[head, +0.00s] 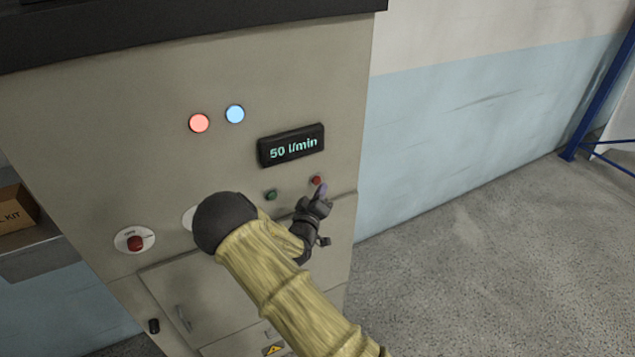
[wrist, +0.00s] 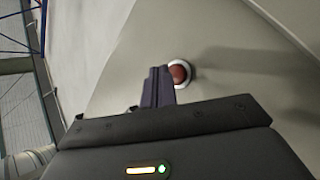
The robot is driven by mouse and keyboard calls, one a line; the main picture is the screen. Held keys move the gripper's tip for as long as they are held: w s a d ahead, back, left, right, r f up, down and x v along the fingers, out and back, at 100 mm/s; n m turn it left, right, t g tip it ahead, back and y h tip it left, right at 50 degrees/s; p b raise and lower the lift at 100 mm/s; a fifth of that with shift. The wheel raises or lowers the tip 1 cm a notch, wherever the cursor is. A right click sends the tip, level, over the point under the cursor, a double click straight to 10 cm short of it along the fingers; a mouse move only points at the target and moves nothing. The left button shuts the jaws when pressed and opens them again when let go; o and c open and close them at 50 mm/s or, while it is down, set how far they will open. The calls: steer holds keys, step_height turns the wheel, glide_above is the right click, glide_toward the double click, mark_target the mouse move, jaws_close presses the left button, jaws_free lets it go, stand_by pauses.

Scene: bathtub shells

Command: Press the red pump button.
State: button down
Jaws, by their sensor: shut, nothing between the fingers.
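The red pump button (head: 317,180) is a small round button on the front of the beige cabinet, below the display. My gripper (head: 321,190) is shut and empty, its fingertips just below the button in the head view. In the wrist view the red button (wrist: 179,73) sits in a pale ring, and my shut fingers (wrist: 157,78) point at the panel just left of it, overlapping the ring's edge. I cannot tell whether the fingertips touch the button or panel.
A green button (head: 271,195) is left of the red one. The display (head: 291,146) reads 50 l/min. A red lamp (head: 199,123) and a blue lamp (head: 235,114) are lit above. A red rotary knob (head: 135,243) is at lower left. Floor to the right is clear.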

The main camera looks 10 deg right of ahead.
steer(key=shift+w+a+b, duration=0.15)
steer(key=shift+w+b, duration=0.2)
steer(key=shift+w, duration=0.05)
steer(key=shift+w+a, duration=0.15)
steer(key=shift+w, duration=0.2)
stand_by(0.9)
steer(key=shift+s+b, duration=0.1)
steer(key=shift+b, duration=0.2)
steer(key=shift+s+d, duration=0.25)
steer(key=shift+s, duration=0.45)
steer(key=s, duration=0.1)
steer(key=s+d, duration=0.1)
steer(key=s, duration=0.2)
steer(key=shift+s+d, duration=0.3)
steer(key=shift+s, duration=0.05)
stand_by(0.6)
